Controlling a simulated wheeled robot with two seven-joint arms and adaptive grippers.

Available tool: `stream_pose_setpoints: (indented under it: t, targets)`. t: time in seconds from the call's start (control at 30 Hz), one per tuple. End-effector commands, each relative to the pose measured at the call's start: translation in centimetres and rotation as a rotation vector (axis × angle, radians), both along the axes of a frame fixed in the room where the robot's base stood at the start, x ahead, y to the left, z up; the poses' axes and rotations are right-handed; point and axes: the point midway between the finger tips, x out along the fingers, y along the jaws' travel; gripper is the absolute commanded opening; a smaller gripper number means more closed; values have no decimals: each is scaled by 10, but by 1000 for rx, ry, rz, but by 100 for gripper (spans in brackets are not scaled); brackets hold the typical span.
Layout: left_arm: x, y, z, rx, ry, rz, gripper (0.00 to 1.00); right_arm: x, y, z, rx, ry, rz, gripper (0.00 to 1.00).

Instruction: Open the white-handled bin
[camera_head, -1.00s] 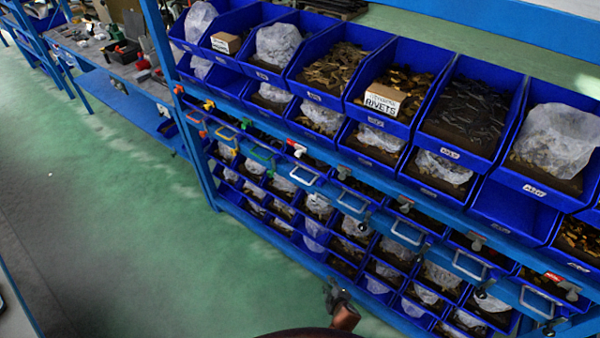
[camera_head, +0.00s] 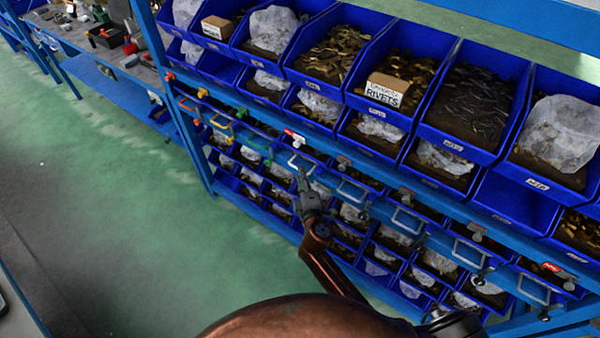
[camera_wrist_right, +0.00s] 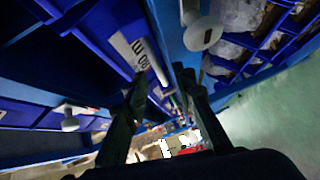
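The white-handled bin's pale handle (camera_head: 301,161) is on the row of handled bins under the large open bins in the head view. My right gripper (camera_head: 304,179) is just below and in front of this handle. Its fingers point up toward the row, and I cannot tell whether they touch the handle. In the right wrist view, the two dark fingers of the right gripper (camera_wrist_right: 164,82) stand apart, with blue shelf front and narrow pale parts between and beyond them. I cannot single out the white handle there. My left gripper is not in view.
A green handle (camera_head: 254,145) and an orange handle (camera_head: 222,127) are to the left; several greyish handles (camera_head: 408,220) run to the right. A pale round knob (camera_wrist_right: 204,33) is close above the right finger in the wrist view. Green floor (camera_head: 150,230) is clear at left.

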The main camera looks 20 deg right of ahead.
Motion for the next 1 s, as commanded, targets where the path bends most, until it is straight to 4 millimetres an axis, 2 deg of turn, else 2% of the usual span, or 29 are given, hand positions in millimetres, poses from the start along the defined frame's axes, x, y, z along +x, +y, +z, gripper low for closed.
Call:
stream_pose_setpoints:
  t: [0.2, 0.37, 0.5, 0.83, 1.0]
  targets:
    - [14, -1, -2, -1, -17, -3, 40, 19, -1, -3, -1, 1, 2, 24]
    - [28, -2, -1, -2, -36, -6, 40, 21, -1, -3, 0, 1, 3, 24]
    - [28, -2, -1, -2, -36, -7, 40, 21, 0, -3, 0, 1, 3, 24]
    - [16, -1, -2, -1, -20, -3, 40, 21, 0, -3, 1, 2, 3, 1]
    - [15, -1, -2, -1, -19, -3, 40, 20, 0, -3, 1, 2, 3, 0]
